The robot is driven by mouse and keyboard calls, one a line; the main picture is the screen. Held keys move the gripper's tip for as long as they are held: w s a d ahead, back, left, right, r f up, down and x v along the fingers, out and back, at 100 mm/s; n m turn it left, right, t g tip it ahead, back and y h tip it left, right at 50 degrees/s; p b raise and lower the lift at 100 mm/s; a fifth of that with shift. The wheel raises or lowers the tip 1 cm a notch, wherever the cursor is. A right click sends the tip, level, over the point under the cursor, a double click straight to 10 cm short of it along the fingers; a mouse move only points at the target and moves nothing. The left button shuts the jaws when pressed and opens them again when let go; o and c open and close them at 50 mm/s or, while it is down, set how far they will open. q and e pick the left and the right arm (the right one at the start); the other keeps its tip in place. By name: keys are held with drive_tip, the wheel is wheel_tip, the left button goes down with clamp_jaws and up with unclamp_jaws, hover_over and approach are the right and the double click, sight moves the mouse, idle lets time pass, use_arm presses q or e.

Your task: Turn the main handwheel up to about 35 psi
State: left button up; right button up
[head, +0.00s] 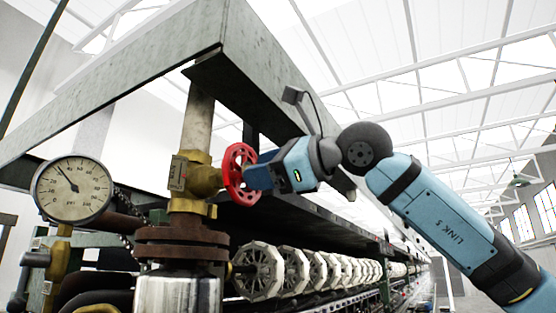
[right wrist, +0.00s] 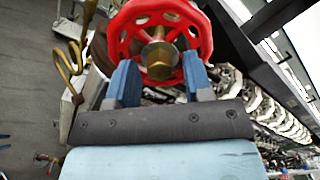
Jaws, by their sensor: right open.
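The red main handwheel (head: 241,153) is on a brass valve (head: 187,175) on the vertical pipe. In the right wrist view the handwheel (right wrist: 137,38) fills the top middle, with a brass hub nut at its centre. My right gripper (head: 254,172) is at the wheel's face. In the right wrist view its two blue fingers (right wrist: 158,66) are open, apart on either side of the hub, with tips at the lower rim. Contact cannot be told. The round pressure gauge (head: 73,190) is at left; its needle points up and left, and its small numbers are hard to read.
A grey metal beam frame (head: 130,75) hangs above the valve. A rusty flange (head: 180,245) is below it. A row of white reels (head: 262,272) runs back to the right under a dark shelf. Brass pipework (right wrist: 72,62) shows left of the wheel in the wrist view.

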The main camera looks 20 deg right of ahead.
drive_tip(key=shift+c, duration=0.2)
drive_tip(key=c, duration=0.7)
drive_tip(key=n+p, duration=0.1)
drive_tip(key=n, duration=0.4)
drive_tip(key=shift+c, duration=0.2)
drive_tip(key=o, duration=0.8)
drive_tip(key=b+v, duration=0.2)
drive_tip(key=v, duration=0.5)
